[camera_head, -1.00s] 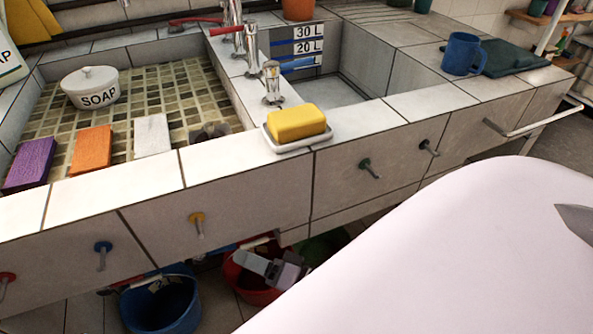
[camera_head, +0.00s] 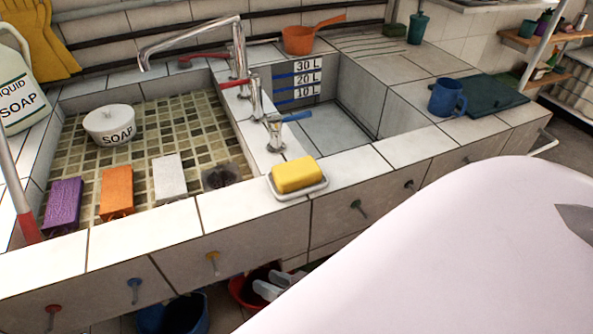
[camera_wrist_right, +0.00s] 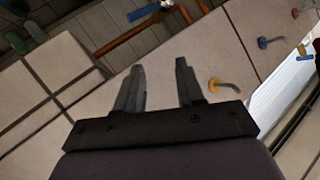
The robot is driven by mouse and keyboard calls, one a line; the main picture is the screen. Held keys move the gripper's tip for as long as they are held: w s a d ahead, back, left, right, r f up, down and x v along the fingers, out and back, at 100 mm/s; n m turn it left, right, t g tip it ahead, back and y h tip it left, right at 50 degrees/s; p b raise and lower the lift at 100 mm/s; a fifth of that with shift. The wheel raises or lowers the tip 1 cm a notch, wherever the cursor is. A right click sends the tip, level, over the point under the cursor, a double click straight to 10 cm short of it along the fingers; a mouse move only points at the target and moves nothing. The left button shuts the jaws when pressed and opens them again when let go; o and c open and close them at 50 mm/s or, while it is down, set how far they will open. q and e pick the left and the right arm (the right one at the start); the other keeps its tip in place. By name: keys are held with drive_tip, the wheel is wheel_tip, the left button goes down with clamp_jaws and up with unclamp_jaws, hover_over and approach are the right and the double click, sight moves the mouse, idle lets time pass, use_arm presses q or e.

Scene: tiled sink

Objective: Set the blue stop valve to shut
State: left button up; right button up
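The blue stop valve (camera_head: 134,285) is a round blue knob with a grey metal handle, on the tiled front panel at lower left in the head view. Its handle hangs downward there. It sits between the red valve (camera_head: 53,310) and the yellow valve (camera_head: 212,257). In the right wrist view the blue valve (camera_wrist_right: 263,43) is at upper right, beyond the yellow one (camera_wrist_right: 213,85). My right gripper (camera_wrist_right: 160,75) has its two fingers apart with nothing between them, clear of the blue valve. It also shows partly in the head view (camera_head: 272,284), low and right of the yellow valve. My left gripper is not in view.
Darker-knobbed valves (camera_head: 356,206) are farther right on the panel. A blue bucket (camera_head: 175,315) and a red bucket (camera_head: 245,290) stand below it. Above are a yellow sponge on a dish (camera_head: 298,186), a soap pot (camera_head: 110,125) and taps.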

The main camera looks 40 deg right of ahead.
use_arm(q)
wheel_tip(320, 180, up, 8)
drive_tip(key=p, duration=0.7)
use_arm(e)
drive_tip(key=s+d+r+n+g+h, duration=0.2)
drive_tip(key=s+r+n, duration=0.1)
drive_tip(key=s+r, duration=0.1)
drive_tip(key=shift+s+d+r+n+g, duration=0.3)
drive_tip(key=shift+s+r+n, duration=0.1)
drive_tip(key=shift+r, duration=0.25)
